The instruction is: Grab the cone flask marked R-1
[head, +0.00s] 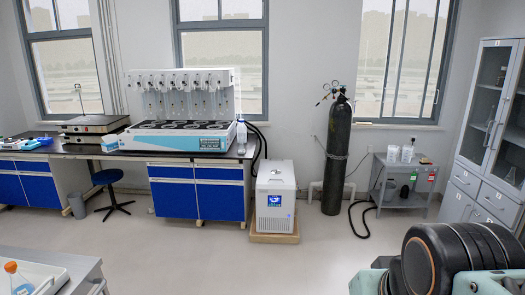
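No R-1 marking can be read on any vessel. A clear bottle (241,137) stands at the right end of the blue-fronted bench. White and clear vessels (399,154) stand on a small grey side table at the right. My gripper is not in view; a black and orange part of my own arm fills the bottom right corner.
A multi-station distiller (175,137) stands on the blue bench (172,190). A white chiller (274,195) and a dark gas cylinder (337,155) stand on the floor. A blue stool (108,178) is at the left. The middle floor (220,255) is clear.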

